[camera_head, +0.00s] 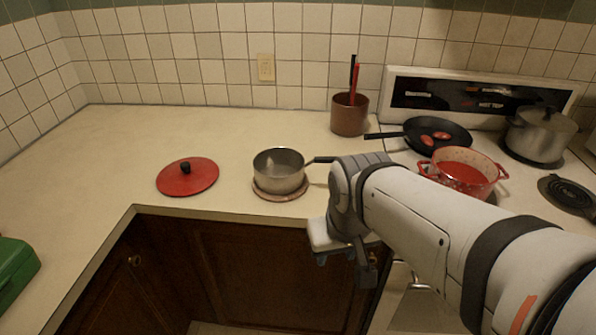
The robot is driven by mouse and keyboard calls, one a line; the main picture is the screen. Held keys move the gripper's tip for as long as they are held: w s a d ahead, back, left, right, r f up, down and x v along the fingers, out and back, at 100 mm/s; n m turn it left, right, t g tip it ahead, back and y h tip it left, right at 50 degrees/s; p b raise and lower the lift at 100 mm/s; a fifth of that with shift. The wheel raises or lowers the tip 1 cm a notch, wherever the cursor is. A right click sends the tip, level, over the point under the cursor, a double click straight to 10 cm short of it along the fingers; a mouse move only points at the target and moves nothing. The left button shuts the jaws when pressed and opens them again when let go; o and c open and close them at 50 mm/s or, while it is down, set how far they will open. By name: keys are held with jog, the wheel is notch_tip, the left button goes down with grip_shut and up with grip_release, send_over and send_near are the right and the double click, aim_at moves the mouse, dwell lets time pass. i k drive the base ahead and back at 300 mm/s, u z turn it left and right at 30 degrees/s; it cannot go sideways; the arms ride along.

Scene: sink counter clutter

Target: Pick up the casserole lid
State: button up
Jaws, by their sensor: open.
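The casserole lid (200,179) is a round red lid with a black knob. It lies flat on the counter at the left of the head view. My gripper (345,262) hangs at the end of my arm in front of the counter's front edge, to the right of the lid and lower in the picture. It is apart from the lid and nothing shows in it. Its fingers are small and partly hidden. A red speckled casserole (463,172) without a lid stands on the stove at the right.
A steel saucepan (279,171) on a round trivet (281,194) stands between the lid and my arm. A brown utensil crock (349,115), a black frying pan (437,136) and a grey pot (540,134) stand further back. A green box (15,272) is at left. Counter around the lid is clear.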

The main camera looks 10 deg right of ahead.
aim_at(187, 176)
jog(key=z, duration=0.9)
jog(key=k, duration=1.3)
jog(key=u, duration=0.6)
jog(key=i, duration=1.6)
jog(key=u, duration=0.9)
